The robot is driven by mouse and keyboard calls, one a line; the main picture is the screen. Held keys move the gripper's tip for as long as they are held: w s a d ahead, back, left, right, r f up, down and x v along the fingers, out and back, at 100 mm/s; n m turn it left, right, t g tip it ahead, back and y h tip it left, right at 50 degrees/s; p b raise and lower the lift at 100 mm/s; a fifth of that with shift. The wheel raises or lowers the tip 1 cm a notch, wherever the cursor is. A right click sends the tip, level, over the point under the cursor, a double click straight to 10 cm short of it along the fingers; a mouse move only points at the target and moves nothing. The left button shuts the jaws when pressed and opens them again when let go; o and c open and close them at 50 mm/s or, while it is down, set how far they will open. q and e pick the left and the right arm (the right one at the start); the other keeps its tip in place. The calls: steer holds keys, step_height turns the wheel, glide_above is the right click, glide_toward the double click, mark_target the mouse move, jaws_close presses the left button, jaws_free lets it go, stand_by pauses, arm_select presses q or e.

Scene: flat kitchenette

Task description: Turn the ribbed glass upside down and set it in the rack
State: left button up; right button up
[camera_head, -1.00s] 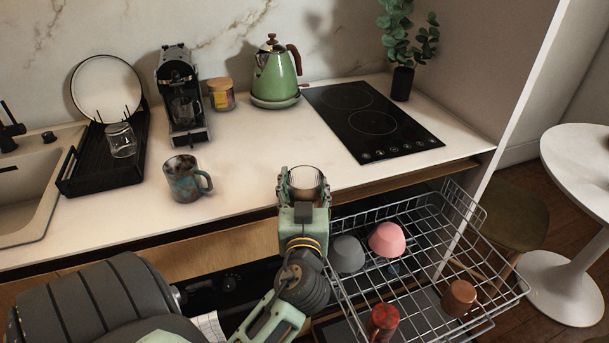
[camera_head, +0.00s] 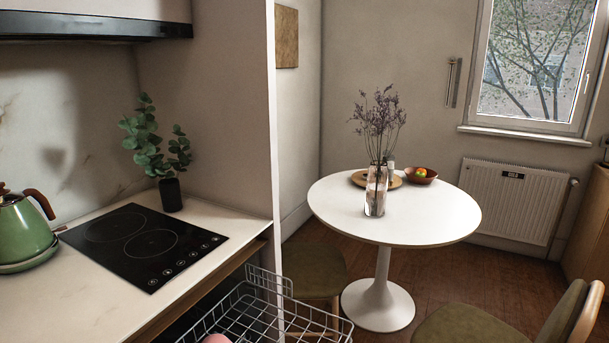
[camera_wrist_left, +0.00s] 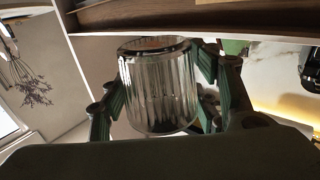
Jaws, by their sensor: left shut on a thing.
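The ribbed glass (camera_wrist_left: 158,92) is clear, with ridges running along its side. It shows in the left wrist view between the green-padded fingers of my left gripper (camera_wrist_left: 160,88), which is shut on it. That view is turned over, so I cannot tell for certain which end of the glass is the mouth. The wire rack (camera_head: 262,313) is partly in the head view at the bottom, below the counter edge. Its near part is cut off by the frame, and a bit of a pink item (camera_head: 217,339) shows in it. My right gripper is not in view.
A black hob (camera_head: 140,243), a green kettle (camera_head: 22,228) and a potted plant (camera_head: 170,194) are on the counter at left. A white round table (camera_head: 430,222) with a vase (camera_head: 376,190) stands beyond the rack. Chairs (camera_head: 312,270) are nearby.

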arm_select(q)
steer(key=s+d+f+m+t+h+p, duration=0.1)
steer(key=s+d+m+h, duration=0.4)
steer(key=d+m, duration=0.5)
steer(key=m+h, duration=0.2)
steer(key=m, duration=0.1)
steer(key=shift+s+d+m, duration=0.2)
steer(key=shift+s+m, duration=0.1)
steer(key=m, duration=0.9)
steer(key=m, duration=0.9)
